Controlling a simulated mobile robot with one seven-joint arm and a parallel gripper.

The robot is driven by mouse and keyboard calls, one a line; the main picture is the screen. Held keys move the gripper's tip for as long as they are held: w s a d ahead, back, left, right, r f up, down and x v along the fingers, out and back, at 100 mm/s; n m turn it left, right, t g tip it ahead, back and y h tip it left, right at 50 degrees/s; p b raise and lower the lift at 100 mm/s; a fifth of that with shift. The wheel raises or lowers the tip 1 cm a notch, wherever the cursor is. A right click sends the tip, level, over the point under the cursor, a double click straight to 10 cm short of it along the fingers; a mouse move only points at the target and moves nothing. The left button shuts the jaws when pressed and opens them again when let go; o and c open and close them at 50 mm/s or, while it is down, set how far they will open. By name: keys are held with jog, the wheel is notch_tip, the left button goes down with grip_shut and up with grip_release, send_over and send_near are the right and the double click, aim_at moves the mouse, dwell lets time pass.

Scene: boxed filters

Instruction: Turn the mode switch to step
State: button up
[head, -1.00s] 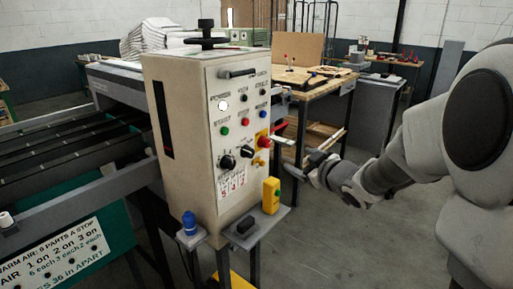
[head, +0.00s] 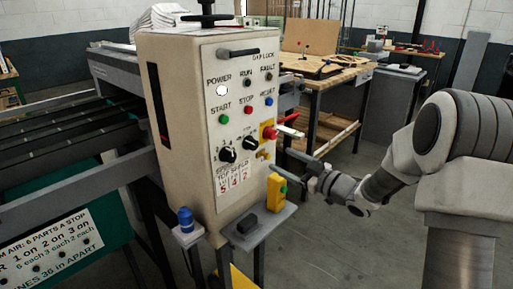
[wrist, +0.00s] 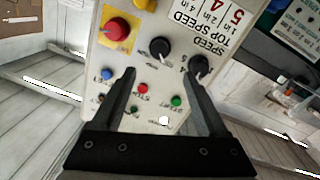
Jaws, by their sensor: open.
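The mode switch (head: 249,143) is the smaller-looking black knob on the panel of the beige control box (head: 215,120), between the speed knob (head: 228,155) and the red stop button (head: 270,133). The wrist view, upside down, shows the mode switch (wrist: 160,48) just beyond the fingertips and between their lines. The speed knob (wrist: 199,65) is by the right fingertip. My gripper (head: 278,160) is open and empty, its fingers pointing at the panel from the right. The gripper (wrist: 163,77) appears apart from the switch. I cannot read which way the switch points.
The red stop button on its yellow plate (wrist: 116,30) lies close by the mode switch. Floor is clear at right.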

aim_at(255, 145)
jog(key=x, duration=1.2)
jog(key=shift+w+b, duration=0.1)
jog(key=shift+b, duration=0.25)
grip_shut()
jog(key=shift+r, duration=0.1)
